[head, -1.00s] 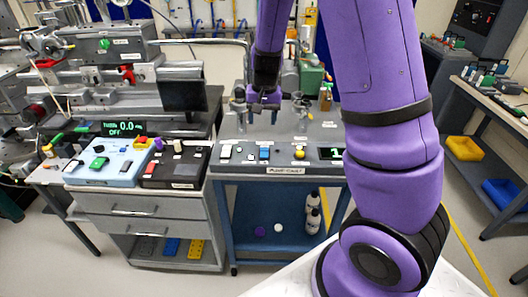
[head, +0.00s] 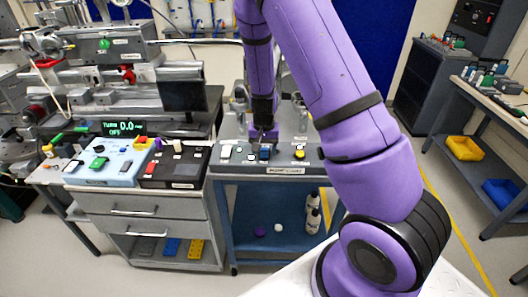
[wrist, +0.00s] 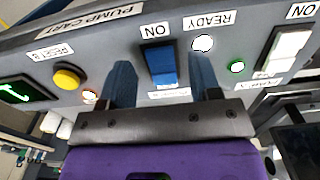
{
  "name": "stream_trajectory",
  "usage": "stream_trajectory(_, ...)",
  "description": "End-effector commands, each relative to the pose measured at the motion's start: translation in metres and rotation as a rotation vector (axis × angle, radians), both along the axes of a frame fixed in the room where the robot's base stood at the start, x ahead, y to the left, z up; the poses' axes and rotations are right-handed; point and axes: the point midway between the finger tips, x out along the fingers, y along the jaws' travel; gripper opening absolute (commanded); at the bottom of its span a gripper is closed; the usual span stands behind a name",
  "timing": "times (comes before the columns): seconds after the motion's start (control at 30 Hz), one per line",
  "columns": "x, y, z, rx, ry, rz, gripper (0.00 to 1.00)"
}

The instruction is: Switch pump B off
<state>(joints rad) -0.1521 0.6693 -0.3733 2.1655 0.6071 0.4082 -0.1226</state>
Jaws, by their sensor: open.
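The pump cart panel (head: 231,169) is in the head view's middle and fills much of the wrist view. A blue rocker switch (wrist: 160,66) has an ON label at one end; the label at its other end is partly hidden and unreadable. It also shows in the head view (head: 264,154). My gripper (wrist: 164,62) is open and empty, its fingers on either side of the blue switch; contact cannot be told. In the head view my gripper (head: 263,137) is just above the panel. A white switch (wrist: 286,52), also marked ON, sits to the right in the wrist view.
A yellow button (wrist: 67,77) marked RESET B lies left of the blue switch in the wrist view. A white READY lamp (wrist: 203,43) and a green lamp (wrist: 237,67) are close by. A blue control box (head: 108,166) and a black one (head: 172,170) stand left of the cart.

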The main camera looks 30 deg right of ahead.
Motion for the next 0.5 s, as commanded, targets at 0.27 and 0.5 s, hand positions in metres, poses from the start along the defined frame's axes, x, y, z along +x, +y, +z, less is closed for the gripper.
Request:
stream_trajectory(0.27, 0.0000, 0.0001, -0.0137, 0.000, 0.000, 0.000, 0.57)
stream_trajectory(0.5, 0.0001, 0.0001, -0.0135, -0.001, -0.001, 0.000, 0.51)
